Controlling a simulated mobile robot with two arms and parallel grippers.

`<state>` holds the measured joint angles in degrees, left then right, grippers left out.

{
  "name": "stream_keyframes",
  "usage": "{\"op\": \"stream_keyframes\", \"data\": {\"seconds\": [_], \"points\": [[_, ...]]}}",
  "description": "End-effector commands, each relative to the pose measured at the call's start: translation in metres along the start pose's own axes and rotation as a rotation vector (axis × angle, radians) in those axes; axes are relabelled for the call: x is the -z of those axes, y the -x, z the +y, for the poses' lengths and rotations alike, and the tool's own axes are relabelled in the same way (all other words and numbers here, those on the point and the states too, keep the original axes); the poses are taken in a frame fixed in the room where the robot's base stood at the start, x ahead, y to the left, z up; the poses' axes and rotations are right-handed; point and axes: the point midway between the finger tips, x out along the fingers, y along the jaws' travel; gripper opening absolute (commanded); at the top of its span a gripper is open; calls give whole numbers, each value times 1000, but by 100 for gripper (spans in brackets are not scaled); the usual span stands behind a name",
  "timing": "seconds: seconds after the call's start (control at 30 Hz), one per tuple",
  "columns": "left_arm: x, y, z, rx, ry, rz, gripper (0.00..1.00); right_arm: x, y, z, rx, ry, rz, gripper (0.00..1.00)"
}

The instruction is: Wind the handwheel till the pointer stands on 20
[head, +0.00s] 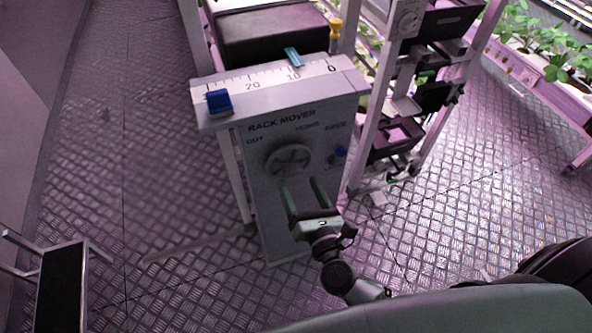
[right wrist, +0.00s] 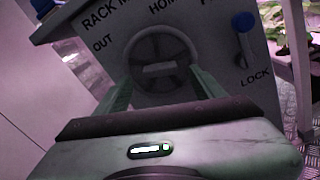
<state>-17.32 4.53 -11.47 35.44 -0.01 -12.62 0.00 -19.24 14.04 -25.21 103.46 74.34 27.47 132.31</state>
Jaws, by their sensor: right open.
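The handwheel (head: 288,160) is a grey spoked disc on the front of the grey rack mover box (head: 278,217). It also shows in the right wrist view (right wrist: 161,47), ahead of and between my fingers. My right gripper (head: 299,182) is open, its two green fingers pointing at the wheel's lower part; I cannot tell if they touch it. A teal pointer (head: 293,57) stands close to the 10 on the white scale (head: 270,76), whose numbers rise from 0 at right to the left. A blue block (head: 219,102) sits at the scale's left end. My left gripper is not in view.
A blue lock knob (head: 340,152) sits right of the wheel, also in the right wrist view (right wrist: 243,23). Racks with trays (head: 395,139) stand at right, and a yellow-topped part (head: 335,32) behind the box.

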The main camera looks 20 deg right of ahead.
Motion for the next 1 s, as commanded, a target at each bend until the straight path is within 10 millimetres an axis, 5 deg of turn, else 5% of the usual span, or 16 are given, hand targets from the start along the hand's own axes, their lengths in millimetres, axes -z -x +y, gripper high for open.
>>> {"op": "stream_keyframes", "data": {"seconds": [0.23,0.6,0.83,1.0], "points": [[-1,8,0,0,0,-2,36,-2,-35,1,0,2,-2,69],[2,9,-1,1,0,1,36,0,-42,0,0,3,0,69],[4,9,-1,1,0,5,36,0,-42,0,0,3,0,8],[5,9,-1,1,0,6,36,0,-42,0,0,9,0,7]]}}
